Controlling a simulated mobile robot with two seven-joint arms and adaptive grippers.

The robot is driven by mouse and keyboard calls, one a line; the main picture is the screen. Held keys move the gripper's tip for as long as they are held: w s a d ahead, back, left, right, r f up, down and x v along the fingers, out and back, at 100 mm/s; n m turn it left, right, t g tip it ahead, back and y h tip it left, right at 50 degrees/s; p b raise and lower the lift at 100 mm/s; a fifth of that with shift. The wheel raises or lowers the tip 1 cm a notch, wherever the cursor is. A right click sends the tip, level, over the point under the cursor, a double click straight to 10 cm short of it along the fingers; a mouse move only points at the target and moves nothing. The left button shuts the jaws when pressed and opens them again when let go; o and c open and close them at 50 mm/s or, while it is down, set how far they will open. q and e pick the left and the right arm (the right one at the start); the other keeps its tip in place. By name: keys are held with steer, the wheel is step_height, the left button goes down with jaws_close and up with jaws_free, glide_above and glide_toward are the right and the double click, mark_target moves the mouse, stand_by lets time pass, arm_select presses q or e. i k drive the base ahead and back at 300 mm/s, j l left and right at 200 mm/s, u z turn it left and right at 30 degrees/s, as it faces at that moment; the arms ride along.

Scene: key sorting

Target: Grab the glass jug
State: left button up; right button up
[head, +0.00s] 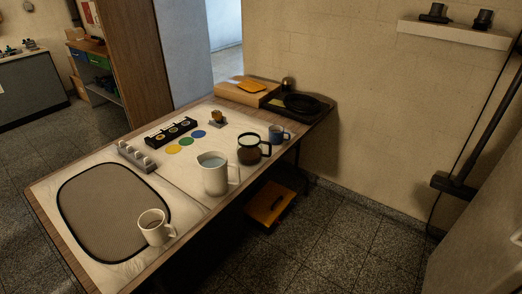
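A round jug with a dark handle (249,150), which looks like glass with brown liquid inside, stands upright on the table near its right-hand edge. Its handle points right. A larger white pitcher (214,177) with pale blue liquid stands to its left and nearer to me. A blue-grey mug (277,134) stands just behind and right of the jug. Neither of my grippers is in view.
A yellow-orange case (269,204) lies below the right edge.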

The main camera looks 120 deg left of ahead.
mark_target(250, 150)
steer(key=u, duration=4)
